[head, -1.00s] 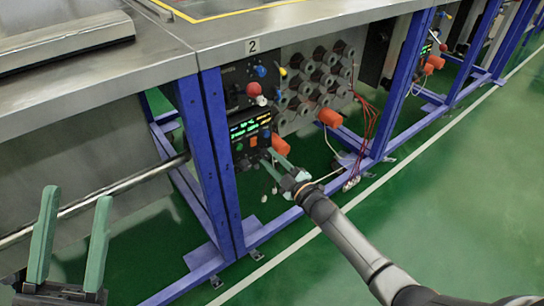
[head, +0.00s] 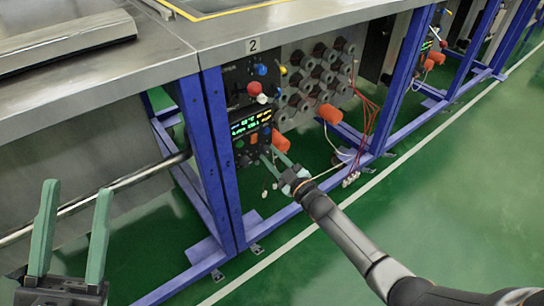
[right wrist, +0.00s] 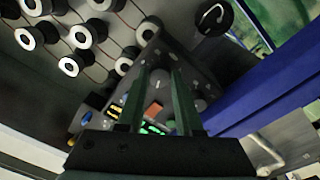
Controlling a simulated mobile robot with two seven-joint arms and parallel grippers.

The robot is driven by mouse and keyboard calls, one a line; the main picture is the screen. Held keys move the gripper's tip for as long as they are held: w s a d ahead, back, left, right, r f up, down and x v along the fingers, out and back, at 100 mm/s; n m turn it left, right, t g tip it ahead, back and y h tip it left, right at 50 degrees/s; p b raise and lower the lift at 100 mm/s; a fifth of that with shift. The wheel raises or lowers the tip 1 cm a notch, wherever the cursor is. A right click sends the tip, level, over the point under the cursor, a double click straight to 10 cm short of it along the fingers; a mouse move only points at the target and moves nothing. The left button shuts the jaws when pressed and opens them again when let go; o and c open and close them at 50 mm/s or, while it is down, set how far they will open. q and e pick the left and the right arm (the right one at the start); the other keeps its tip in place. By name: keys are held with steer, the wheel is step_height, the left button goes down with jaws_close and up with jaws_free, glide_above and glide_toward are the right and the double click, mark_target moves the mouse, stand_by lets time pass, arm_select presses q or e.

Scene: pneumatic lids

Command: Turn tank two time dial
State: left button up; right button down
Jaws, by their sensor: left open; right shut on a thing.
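The tank two control panel (head: 251,127), with a lit display and several small knobs and buttons, is under the bench edge beside the blue post. My right gripper (head: 269,155) reaches its lower right part, with its fingers shut on a small dial there. In the right wrist view the fingers (right wrist: 162,72) point at the panel face (right wrist: 192,72). The gripped dial is too small and too hidden to read its label or setting. My left gripper (head: 72,232) is open and empty at the lower left, away from the panel.
A "2" label (head: 252,45) marks the bench edge. Blue posts (head: 222,160) stand beside the panel. Red and blue knobs sit above it, grey round fittings (head: 318,75) and orange plugs (head: 330,114) to its right. The green floor at right is clear.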

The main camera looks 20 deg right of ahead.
steer(key=c, duration=0.6)
jaws_free()
steer(key=shift+s+d, duration=0.2)
steer(key=shift+s, duration=0.35)
arm_select(q)
steer(key=w+a+f+n+g+y+p, duration=0.1)
steer(key=w+f+n+y+p, duration=0.2)
steer(key=w+f+n+y, duration=0.3)
step_height(320, 180, down, 3)
steer(key=shift+w+a+r+g+y+p, duration=0.15)
steer(key=shift+g+y+p, duration=0.25)
steer(key=shift+y, duration=0.6)
arm_select(e)
steer(key=v, duration=1.1)
steer(key=shift+s+d+f, duration=0.1)
steer(key=shift+s, duration=0.1)
